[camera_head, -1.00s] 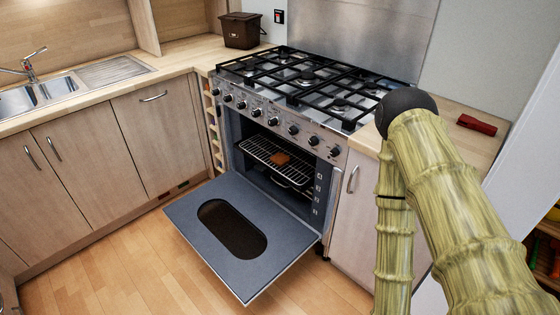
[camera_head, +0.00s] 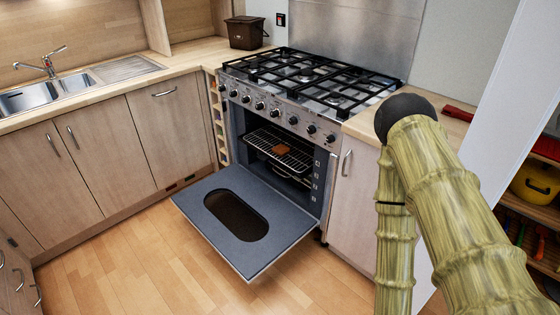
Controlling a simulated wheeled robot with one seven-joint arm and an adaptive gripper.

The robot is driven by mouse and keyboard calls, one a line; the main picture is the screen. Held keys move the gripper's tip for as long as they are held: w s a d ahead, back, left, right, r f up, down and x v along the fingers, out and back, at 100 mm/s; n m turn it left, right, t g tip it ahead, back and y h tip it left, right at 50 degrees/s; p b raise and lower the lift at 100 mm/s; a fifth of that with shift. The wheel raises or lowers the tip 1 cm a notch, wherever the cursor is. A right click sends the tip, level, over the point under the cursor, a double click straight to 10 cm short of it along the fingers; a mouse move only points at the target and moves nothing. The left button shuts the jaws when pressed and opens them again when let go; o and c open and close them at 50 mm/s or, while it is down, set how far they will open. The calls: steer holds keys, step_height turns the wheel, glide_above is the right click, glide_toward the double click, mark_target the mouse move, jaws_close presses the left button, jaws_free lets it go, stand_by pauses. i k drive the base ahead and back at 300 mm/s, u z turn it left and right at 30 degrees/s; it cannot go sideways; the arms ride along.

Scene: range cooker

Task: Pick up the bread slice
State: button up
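The bread slice (camera_head: 282,150) is a small brown-orange piece lying on the wire rack (camera_head: 296,160) inside the oven. The oven door (camera_head: 215,240) is folded down and open, so the rack shows from the front. My arm, with a green bamboo-like surface and a dark round joint, rises at the right of the picture. My gripper is not in view, and I cannot tell whether it is open or shut.
The open oven door juts out low over the wooden floor (camera_head: 130,275). The gas hob (camera_head: 310,75) is above the oven. Cabinets and a sink (camera_head: 30,97) are at left. A white panel and a shelf with a yellow pot (camera_head: 537,184) are at right. Floor in front is clear.

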mark_target(281, 149)
steer(key=u, duration=0.7)
steer(key=i, duration=0.4)
steer(key=u, duration=0.85)
steer(key=i, duration=2.65)
steer(key=z, duration=1.6)
steer(key=i, duration=0.55)
steer(key=z, duration=0.6)
